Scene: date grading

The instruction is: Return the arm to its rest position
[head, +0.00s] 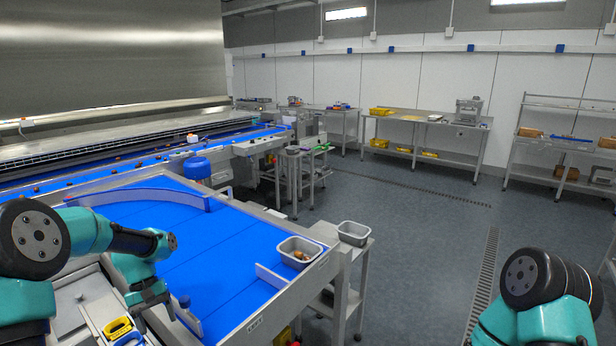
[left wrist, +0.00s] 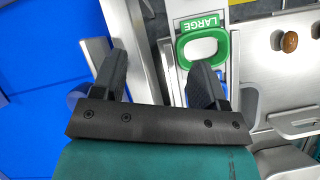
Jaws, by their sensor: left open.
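My left arm comes in from the left in the head view, and its gripper (head: 160,308) hangs low over the near left edge of the blue table (head: 215,255). In the left wrist view the gripper (left wrist: 158,72) has its two fingers spread, with nothing held between them.
A metal tray (head: 292,243) holding some dates stands at the table's right edge. Another metal tray (head: 353,228) is on a side stand. A yellow handle (head: 118,328) is at the lower left. A brown date (left wrist: 290,42) lies on metal. Open floor lies to the right.

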